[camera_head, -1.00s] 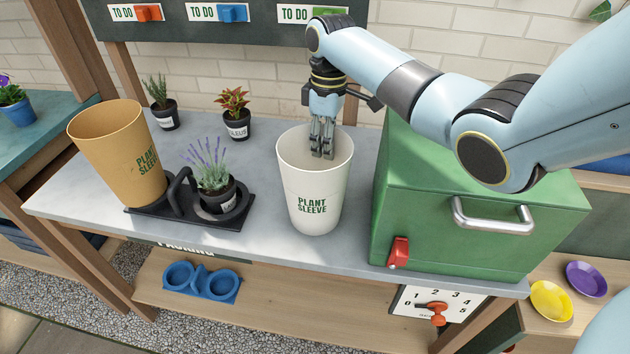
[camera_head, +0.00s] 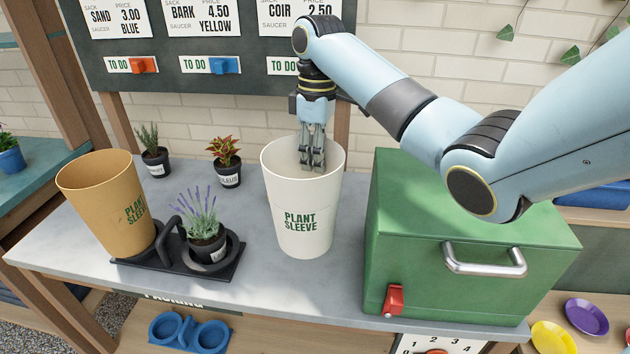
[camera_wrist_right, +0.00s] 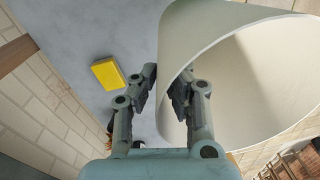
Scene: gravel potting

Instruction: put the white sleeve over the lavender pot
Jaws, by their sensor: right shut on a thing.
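The white sleeve (camera_head: 302,195), an open tapered cup marked PLANT SLEEVE, is upright, right of the lavender pot (camera_head: 208,250). My right gripper (camera_head: 312,165) reaches down from above and is shut on the sleeve's back wall at the rim. In the right wrist view, the gripper (camera_wrist_right: 160,95) has a finger on each side of the white wall (camera_wrist_right: 185,55). The sleeve appears held a little above the bench. The lavender pot is dark with purple flower spikes and stands in the right ring of a black carrier (camera_head: 195,272), uncovered. My left gripper is out of view.
A tan sleeve (camera_head: 105,205) stands at the carrier's left end, beside its upright handle (camera_head: 163,240). Two small potted plants (camera_head: 154,150) (camera_head: 227,165) stand behind. A green box (camera_head: 460,235) is close on the right. A yellow block (camera_wrist_right: 109,73) lies on the bench.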

